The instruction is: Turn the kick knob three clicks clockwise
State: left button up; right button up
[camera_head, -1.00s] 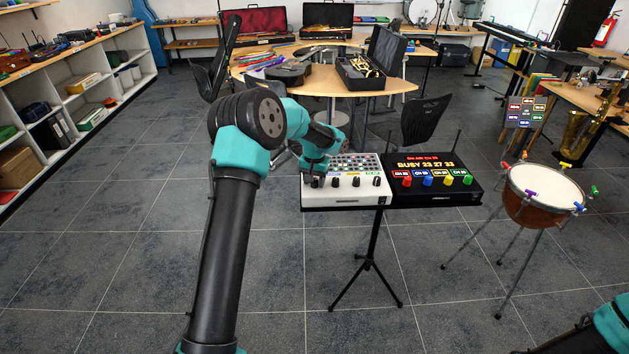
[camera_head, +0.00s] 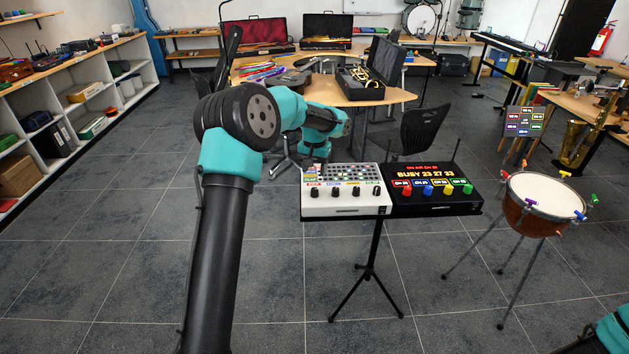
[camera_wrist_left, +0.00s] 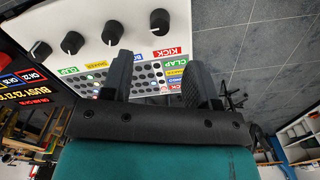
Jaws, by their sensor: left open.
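The white drum machine (camera_head: 345,208) stands on a stand in the head view, with a row of black knobs along its front. The kick knob (camera_head: 314,193) is the leftmost there. My left gripper (camera_wrist_left: 158,60) is open and empty, apart from the knob, over the button and label area. In the head view it is mostly hidden by my wrist, behind the drum machine's left side. My right gripper is out of view.
A black box (camera_head: 435,198) with a red-lit display and coloured knobs adjoins the drum machine's right side. A drum (camera_head: 541,208) on legs stands further right. A chair (camera_head: 424,132) and a table with instrument cases are behind. The floor in front is clear.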

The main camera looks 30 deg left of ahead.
pick_arm(q)
notch_tip(320, 180, up, 8)
dwell(0.7)
